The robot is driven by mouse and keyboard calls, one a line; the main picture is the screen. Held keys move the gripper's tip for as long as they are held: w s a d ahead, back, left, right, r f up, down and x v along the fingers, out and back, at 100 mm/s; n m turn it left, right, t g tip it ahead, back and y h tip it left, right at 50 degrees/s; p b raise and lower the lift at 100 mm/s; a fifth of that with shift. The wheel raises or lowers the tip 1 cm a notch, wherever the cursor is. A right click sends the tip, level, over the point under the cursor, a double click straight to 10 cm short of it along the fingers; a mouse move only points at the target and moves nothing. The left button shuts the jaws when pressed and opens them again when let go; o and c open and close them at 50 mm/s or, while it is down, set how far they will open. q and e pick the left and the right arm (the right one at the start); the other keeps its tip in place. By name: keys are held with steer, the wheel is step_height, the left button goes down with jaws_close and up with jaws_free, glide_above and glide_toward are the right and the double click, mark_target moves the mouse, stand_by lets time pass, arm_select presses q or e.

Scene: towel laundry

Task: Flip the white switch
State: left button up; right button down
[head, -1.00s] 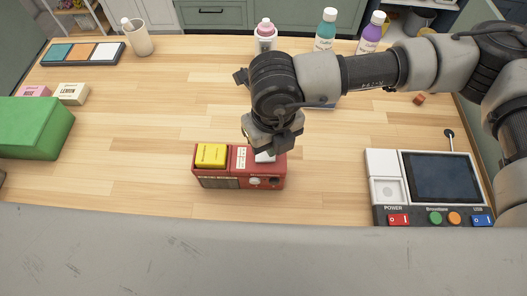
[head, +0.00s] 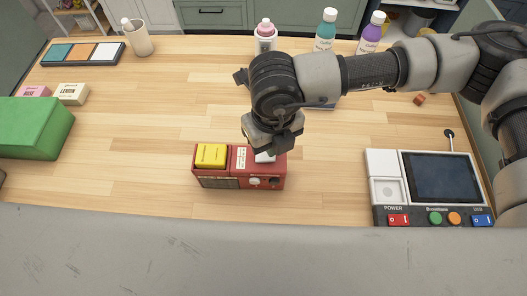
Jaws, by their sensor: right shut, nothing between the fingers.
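The white switch (head: 264,157) is on the top right of a small red box (head: 238,180) in the middle of the wooden table. The box also has a yellow block (head: 211,155) on its top left and a white label between them. My right gripper (head: 271,148) is shut and empty, pointing down right over the white switch and hiding much of it. I cannot tell whether its fingertips touch the switch or which way the switch is tilted. My left gripper is not in view.
A console with a dark screen (head: 440,177) stands at the right. A green box (head: 36,127) is at the left, with small soap boxes (head: 71,94) behind it. Bottles (head: 326,31), a cup (head: 137,37) and a colour tray (head: 83,53) line the back. Table around the red box is clear.

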steer(key=shift+f+b, duration=1.4)
steer(key=shift+b, duration=0.3)
stand_by(1.0)
steer(key=shift+r, duration=0.1)
steer(key=shift+r+p, duration=0.3)
steer(key=shift+r, duration=0.5)
steer(key=shift+r+p, duration=0.7)
steer(key=shift+r, duration=2)
steer(key=shift+s+f, duration=0.1)
